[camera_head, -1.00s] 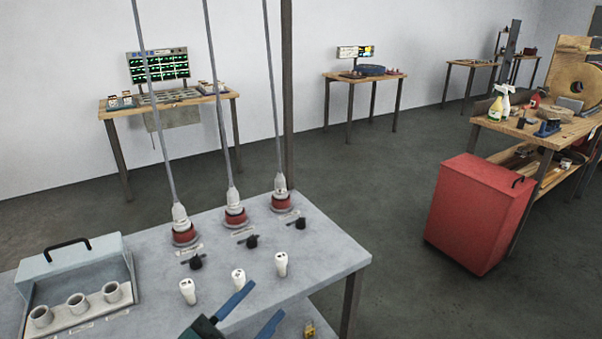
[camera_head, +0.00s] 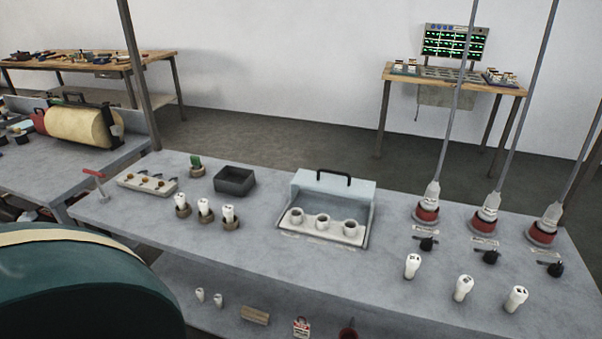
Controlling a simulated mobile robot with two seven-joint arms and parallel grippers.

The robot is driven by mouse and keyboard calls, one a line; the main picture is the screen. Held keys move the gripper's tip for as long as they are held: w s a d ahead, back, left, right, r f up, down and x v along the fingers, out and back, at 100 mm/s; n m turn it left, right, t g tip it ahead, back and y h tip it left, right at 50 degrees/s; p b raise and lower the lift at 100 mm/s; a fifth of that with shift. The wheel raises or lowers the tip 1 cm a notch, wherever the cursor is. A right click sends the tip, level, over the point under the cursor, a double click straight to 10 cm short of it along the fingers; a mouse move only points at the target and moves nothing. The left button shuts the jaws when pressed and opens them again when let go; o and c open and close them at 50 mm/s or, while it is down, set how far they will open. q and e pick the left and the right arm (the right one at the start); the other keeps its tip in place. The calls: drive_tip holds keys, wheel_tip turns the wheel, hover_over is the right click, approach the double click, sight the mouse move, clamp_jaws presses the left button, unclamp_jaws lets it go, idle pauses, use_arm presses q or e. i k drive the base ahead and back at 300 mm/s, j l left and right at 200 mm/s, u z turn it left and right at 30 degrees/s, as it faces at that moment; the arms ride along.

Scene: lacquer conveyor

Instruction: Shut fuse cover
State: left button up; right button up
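The fuse box (camera_head: 367,228) sits near the middle of the grey bench. Its pale blue-grey cover (camera_head: 312,188) with a black handle (camera_head: 334,176) stands raised at the back. Three round white fuse sockets (camera_head: 322,221) show in the open box. Neither gripper is in view. A large dark green rounded part, likely mine, fills the lower left corner.
On the grey bench (camera_head: 270,265), three white fuses (camera_head: 203,209) stand in holders left of the box, near a dark tray (camera_head: 234,180). Three more white fuses (camera_head: 463,288), black knobs (camera_head: 490,257) and red-based cable fittings (camera_head: 485,218) stand right. Bare bench lies before the box.

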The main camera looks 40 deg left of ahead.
sight(296, 183)
drive_tip(key=u, duration=1)
